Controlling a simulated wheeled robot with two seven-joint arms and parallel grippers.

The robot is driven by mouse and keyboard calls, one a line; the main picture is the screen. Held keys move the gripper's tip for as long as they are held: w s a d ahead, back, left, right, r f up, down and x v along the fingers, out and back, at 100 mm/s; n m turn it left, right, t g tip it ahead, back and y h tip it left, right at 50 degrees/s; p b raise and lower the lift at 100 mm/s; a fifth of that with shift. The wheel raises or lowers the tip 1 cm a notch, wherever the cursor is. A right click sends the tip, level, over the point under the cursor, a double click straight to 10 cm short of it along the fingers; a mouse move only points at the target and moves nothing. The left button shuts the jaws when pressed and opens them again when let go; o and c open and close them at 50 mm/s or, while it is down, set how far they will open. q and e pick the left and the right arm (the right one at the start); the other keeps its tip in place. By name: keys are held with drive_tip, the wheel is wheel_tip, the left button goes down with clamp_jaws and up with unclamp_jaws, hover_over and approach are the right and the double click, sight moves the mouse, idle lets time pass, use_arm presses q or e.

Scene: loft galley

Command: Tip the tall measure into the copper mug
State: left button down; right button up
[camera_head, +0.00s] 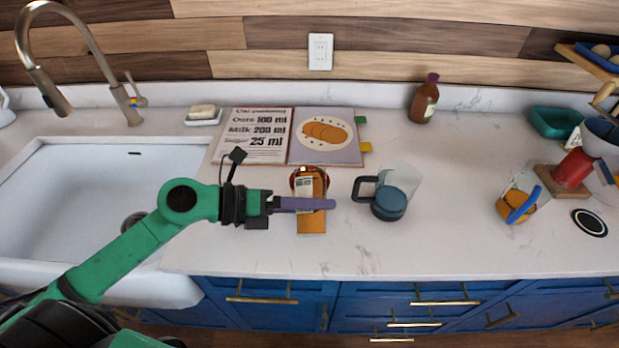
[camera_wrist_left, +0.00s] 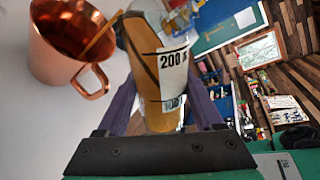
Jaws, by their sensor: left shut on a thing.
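The tall measure (camera_wrist_left: 146,60) is clear glass with amber contents and a white label reading 200. My left gripper (camera_wrist_left: 165,108) is shut on it, purple fingers on either side. In the head view the measure (camera_head: 312,222) lies tilted across the left gripper (camera_head: 318,204), its far end over the copper mug (camera_head: 295,181). The mug is mostly hidden there. In the left wrist view the copper mug (camera_wrist_left: 50,62) shows its open mouth and handle beside the measure's mouth. A thin amber streak, seemingly liquid, runs from the measure's lip into the mug. My right gripper is not in view.
A clear jug with a blue base (camera_head: 389,205) stands right of the measure. A recipe book (camera_head: 262,150) lies behind. The sink (camera_head: 90,190) is at left. A brown bottle (camera_head: 424,100), an orange-filled glass container (camera_head: 515,205) and a teal tray (camera_head: 553,123) are at right.

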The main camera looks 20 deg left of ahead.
use_arm(q)
drive_tip(key=shift+f+n+g+p, duration=0.2)
drive_tip(key=shift+n+g+p, duration=0.3)
drive_tip(key=shift+n+p, duration=0.4)
idle(1.1)
drive_tip(key=shift+w+a+r+n+g+p, duration=0.25)
drive_tip(key=shift+w+r+n+p, duration=0.3)
drive_tip(key=shift+p, duration=0.6)
idle(0.8)
drive_tip(key=shift+w+f+n+g+h+p, duration=0.2)
drive_tip(key=shift+n+g+h+p, duration=0.1)
drive_tip(key=shift+n+g+p, duration=0.15)
idle(1.3)
drive_tip(key=shift+w+r+n+g+p, duration=0.15)
drive_tip(key=shift+r+n+g+p, duration=0.2)
drive_tip(key=shift+p, duration=0.3)
idle(0.4)
